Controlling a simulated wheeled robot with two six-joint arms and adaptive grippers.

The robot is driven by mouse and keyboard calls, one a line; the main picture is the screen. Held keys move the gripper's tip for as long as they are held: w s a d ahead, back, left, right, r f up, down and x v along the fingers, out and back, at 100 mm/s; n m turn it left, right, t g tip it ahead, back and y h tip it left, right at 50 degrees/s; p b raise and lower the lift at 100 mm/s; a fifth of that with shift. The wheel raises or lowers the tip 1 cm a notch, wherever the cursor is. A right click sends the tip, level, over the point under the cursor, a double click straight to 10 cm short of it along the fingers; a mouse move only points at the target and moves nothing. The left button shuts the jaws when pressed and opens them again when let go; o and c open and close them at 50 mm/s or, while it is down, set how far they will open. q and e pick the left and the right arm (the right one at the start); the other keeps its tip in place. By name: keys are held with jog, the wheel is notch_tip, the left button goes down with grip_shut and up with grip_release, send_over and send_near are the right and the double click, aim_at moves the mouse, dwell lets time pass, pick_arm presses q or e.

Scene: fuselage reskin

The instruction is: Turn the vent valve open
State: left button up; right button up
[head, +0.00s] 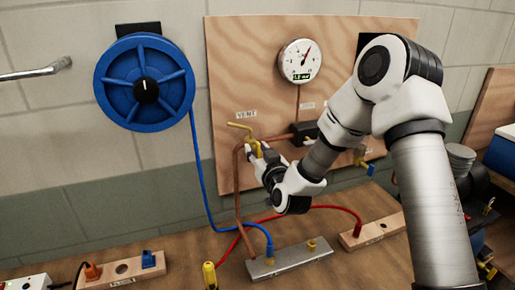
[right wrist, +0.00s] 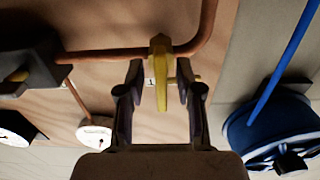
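The vent valve has a yellow handle (head: 240,127) just below the VENT label (head: 246,114) on the plywood panel (head: 240,60). Its yellow handle (right wrist: 159,70) also shows in the right wrist view, in front of the copper pipe. My right gripper (head: 256,153) is at the valve, its fingers partly hidden in the head view. In the right wrist view my right gripper (right wrist: 161,82) is open, with yellow valve parts between its fingertips and gaps beside them. Whether a finger touches the valve is unclear. My left gripper is not in view.
A round gauge (head: 300,60) is up on the panel. A blue hose reel (head: 145,83) hangs to the left.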

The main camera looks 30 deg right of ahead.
jog(key=shift+s+a+r, duration=0.15)
jog(key=shift+s, duration=0.05)
jog(key=shift+c, duration=1.4)
jog(key=shift+s+r, duration=0.1)
grip_shut()
jog(key=shift+n, duration=0.4)
jog(key=n, duration=0.4)
jog(key=shift+a, duration=0.15)
jog(key=n, duration=0.4)
jog(key=shift+a+n, duration=0.1)
jog(key=shift+n, duration=0.3)
jog(key=n, duration=0.4)
jog(key=shift+p, duration=0.3)
jog(key=shift+f+n+p, duration=0.15)
jog(key=shift+n+p, duration=0.05)
jog(key=shift+n, duration=0.9)
jog(key=shift+f+n+p, duration=0.1)
jog(key=shift+n+p, duration=0.1)
jog(key=shift+n, duration=0.9)
